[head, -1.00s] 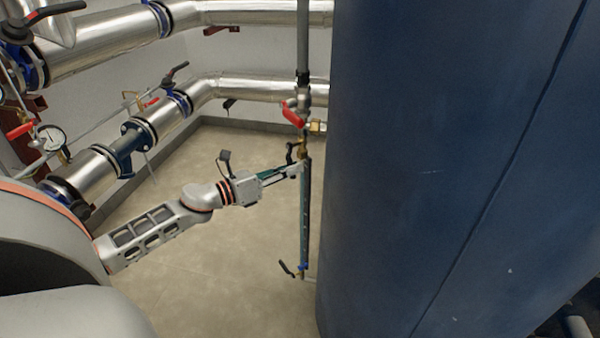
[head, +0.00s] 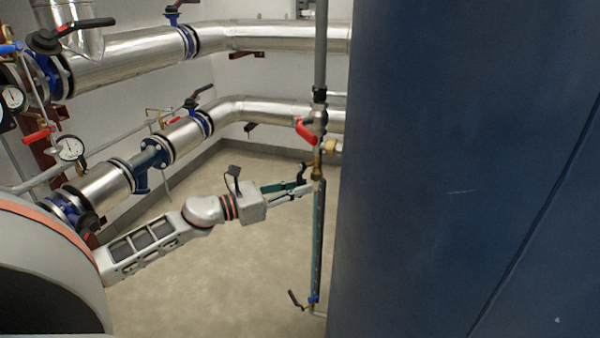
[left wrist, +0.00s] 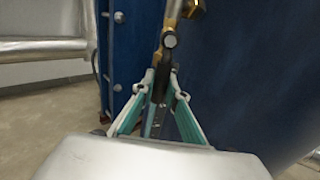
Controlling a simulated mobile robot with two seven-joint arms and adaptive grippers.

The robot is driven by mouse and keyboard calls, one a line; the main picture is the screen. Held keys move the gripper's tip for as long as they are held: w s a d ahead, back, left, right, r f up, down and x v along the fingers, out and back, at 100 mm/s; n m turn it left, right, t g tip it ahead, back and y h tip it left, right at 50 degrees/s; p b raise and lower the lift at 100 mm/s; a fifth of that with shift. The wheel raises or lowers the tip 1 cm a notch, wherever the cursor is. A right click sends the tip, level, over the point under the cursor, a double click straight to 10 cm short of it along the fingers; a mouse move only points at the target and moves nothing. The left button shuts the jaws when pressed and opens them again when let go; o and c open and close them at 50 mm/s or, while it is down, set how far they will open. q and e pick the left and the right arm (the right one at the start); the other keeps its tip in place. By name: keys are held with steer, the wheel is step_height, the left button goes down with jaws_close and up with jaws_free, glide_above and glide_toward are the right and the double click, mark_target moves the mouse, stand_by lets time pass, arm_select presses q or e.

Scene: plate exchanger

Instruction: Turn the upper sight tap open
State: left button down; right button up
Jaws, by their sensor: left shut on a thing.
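The upper sight tap (head: 317,171) is a brass fitting at the top of the thin upright sight glass (head: 318,240). Its black lever (head: 301,173) shows beside it. In the left wrist view the brass tap (left wrist: 173,14) is at the top, with the dark lever (left wrist: 160,82) reaching down from it. My left gripper (head: 309,187) is at the lever, just left of the sight glass. In the left wrist view its fingertips (left wrist: 162,84) are shut around the lever, one on each side. The fingers partly hide the lever's lower end. My right gripper is not in view.
A large blue vessel (head: 450,150) stands close on the right. A red-handled valve (head: 306,131) sits above the tap. The lower tap's black lever (head: 294,299) is near the floor. Silver pipes (head: 275,37) run along the walls. The floor (head: 230,290) is clear.

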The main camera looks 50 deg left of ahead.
arm_select(q)
steer(key=c, duration=2)
jaws_free()
steer(key=shift+s, duration=0.1)
steer(key=v, duration=1.2)
